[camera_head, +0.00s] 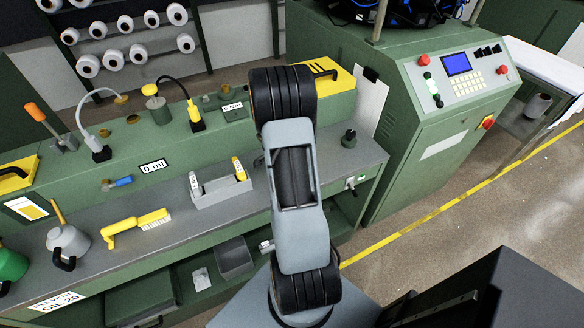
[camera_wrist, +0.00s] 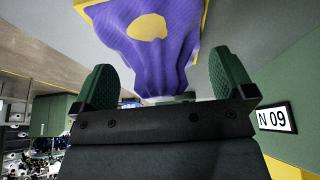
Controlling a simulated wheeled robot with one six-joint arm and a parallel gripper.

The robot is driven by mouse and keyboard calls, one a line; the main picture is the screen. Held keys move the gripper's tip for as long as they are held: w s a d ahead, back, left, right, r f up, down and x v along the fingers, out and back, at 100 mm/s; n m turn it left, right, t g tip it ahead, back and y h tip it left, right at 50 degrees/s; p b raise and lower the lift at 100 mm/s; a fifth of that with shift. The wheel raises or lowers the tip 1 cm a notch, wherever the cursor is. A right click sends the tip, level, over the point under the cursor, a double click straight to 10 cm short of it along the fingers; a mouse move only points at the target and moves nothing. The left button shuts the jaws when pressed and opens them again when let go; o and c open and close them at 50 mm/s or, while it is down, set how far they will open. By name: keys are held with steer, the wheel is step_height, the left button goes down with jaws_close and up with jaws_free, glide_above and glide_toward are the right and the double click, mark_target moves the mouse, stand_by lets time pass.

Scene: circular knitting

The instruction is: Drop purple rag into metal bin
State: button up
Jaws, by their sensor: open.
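The purple rag (camera_wrist: 150,55), with a yellow patch and yellow edging, shows in the upper middle of the wrist view, against a grey surface. My gripper (camera_wrist: 160,85) is open, with one green finger on each side of the rag's narrower lower part. I see no clear grip on the rag, and cannot tell whether a finger touches it. In the head view my arm stands in the middle and hides the gripper; the rag does not show there. I cannot make out a metal bin for certain in either view.
The green workbench (camera_head: 150,240) holds a yellow brush (camera_head: 136,228), a grey oil can (camera_head: 68,240) and a small grey tray (camera_head: 220,191). A grey open box (camera_head: 235,257) sits on its lower shelf.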

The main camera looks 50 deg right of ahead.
steer(key=shift+d+f, duration=0.15)
steer(key=shift+f, duration=0.25)
steer(key=shift+c, duration=0.5)
steer(key=c, duration=0.7)
steer(key=shift+r, duration=0.1)
